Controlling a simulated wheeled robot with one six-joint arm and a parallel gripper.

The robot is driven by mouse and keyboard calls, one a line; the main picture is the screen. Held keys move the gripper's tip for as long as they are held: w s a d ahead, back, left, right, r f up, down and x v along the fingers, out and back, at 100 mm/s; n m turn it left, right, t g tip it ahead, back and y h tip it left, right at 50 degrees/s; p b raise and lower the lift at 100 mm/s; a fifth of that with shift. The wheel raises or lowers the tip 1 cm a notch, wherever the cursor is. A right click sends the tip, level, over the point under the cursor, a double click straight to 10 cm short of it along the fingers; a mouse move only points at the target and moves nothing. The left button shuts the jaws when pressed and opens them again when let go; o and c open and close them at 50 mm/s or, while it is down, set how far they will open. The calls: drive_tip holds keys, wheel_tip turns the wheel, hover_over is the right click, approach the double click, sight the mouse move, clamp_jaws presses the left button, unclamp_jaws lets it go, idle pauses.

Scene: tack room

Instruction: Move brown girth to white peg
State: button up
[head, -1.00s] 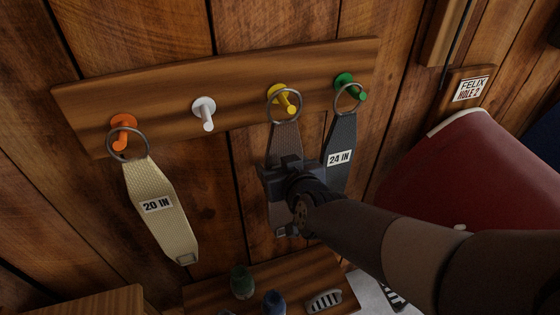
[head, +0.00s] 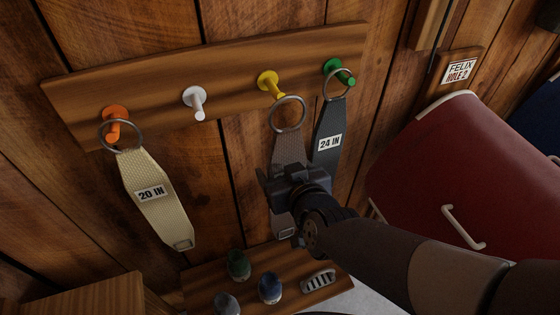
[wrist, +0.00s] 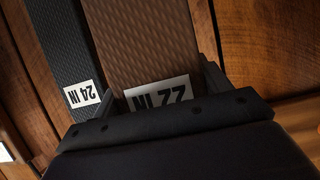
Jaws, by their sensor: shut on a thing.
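The brown girth (head: 288,150) hangs from my gripper (head: 291,178), which is shut on it around its 22 IN label. The girth fills the middle of the wrist view (wrist: 147,50), between my fingers. Its metal ring (head: 288,114) is below and a little right of the yellow peg (head: 270,84) and looks off it. The white peg (head: 195,102) is bare, to the left of the yellow peg on the wooden board (head: 230,92).
A cream 20 IN girth (head: 157,205) hangs on the orange peg (head: 115,122). A dark 24 IN girth (head: 328,140) hangs on the green peg (head: 338,72), close beside the brown girth.

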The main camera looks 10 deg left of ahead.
drive_tip(key=shift+s+d+p, duration=0.3)
drive_tip(key=shift+s+d, duration=0.15)
drive_tip(key=shift+s, duration=0.25)
drive_tip(key=shift+s+d+p, duration=0.25)
drive_tip(key=shift+s+d, duration=0.15)
drive_tip(key=shift+s, duration=0.25)
idle(0.3)
